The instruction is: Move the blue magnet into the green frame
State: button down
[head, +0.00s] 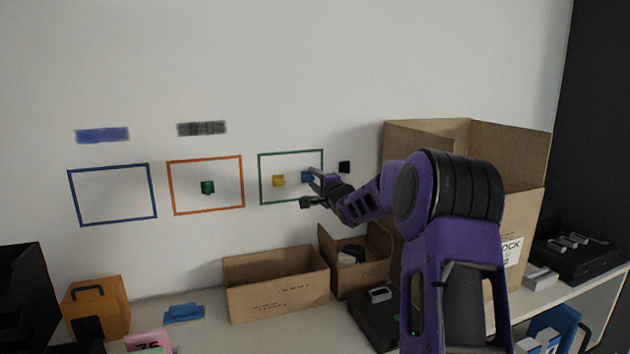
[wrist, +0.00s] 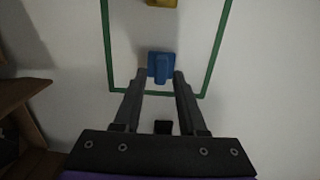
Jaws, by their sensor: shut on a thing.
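The blue magnet (wrist: 161,66) is on the white wall inside the green frame, between the tips of my gripper (wrist: 163,75). In the head view the blue magnet (head: 307,177) shows near the right side of the green frame (head: 290,152). My gripper (head: 311,188) is shut on it there, reaching in from the right. In the wrist view the green frame (wrist: 216,55) surrounds the magnet on three visible sides. A yellow magnet (head: 279,181) is also inside the green frame, left of the blue one; it shows at the top of the wrist view (wrist: 162,2).
A black magnet (head: 344,167) is on the wall just right of the green frame. An orange frame (head: 243,180) holding a green magnet (head: 208,187) and an empty blue frame (head: 155,190) are to the left. Open cartons (head: 277,298) stand on the counter below.

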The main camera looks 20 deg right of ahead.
jog(key=shift+w, duration=0.4)
grip_release()
dwell(0.4)
jog(key=s, duration=0.8)
dwell(0.7)
